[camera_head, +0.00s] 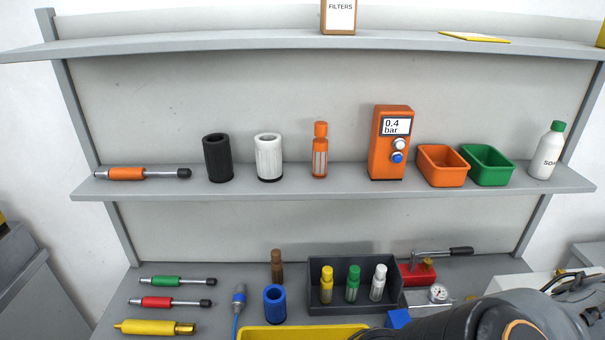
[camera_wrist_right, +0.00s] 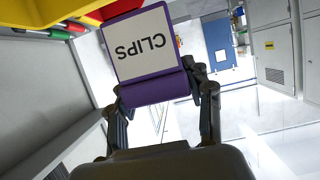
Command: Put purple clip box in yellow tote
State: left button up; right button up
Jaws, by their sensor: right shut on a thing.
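The purple clip box (camera_wrist_right: 160,88), with a white label reading "CLIPS", sits between the fingers of my right gripper (camera_wrist_right: 162,92) in the right wrist view. The gripper is shut on it. The box does not show in the head view, where my dark right arm comes in at the bottom right. The yellow tote (camera_head: 300,332) shows only as a rim at the bottom edge of the head view, partly cut off. A yellow wall, likely the tote (camera_wrist_right: 40,12), is at the upper left of the wrist view, beyond the box. My left gripper is not in view.
A dark grey tray (camera_head: 352,261) with several small bottles stands behind the yellow tote. A red box (camera_head: 416,274) and a gauge (camera_head: 439,293) are at the right.

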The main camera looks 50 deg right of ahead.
jog(key=shift+s+r, duration=0.1)
jog(key=shift+r, duration=0.05)
jog(key=shift+a+f, duration=0.1)
jog(key=shift+f, duration=0.1)
jog(key=shift+f+b, duration=1.45)
jog(key=shift+f, duration=7.4)
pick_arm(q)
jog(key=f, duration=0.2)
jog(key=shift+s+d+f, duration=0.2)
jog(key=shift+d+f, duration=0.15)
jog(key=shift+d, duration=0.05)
pick_arm(e)
jog(key=shift+f, duration=0.15)
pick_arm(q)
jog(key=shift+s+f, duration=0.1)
pick_arm(e)
jog(key=o, duration=0.9)
jog(key=shift+o, duration=0.2)
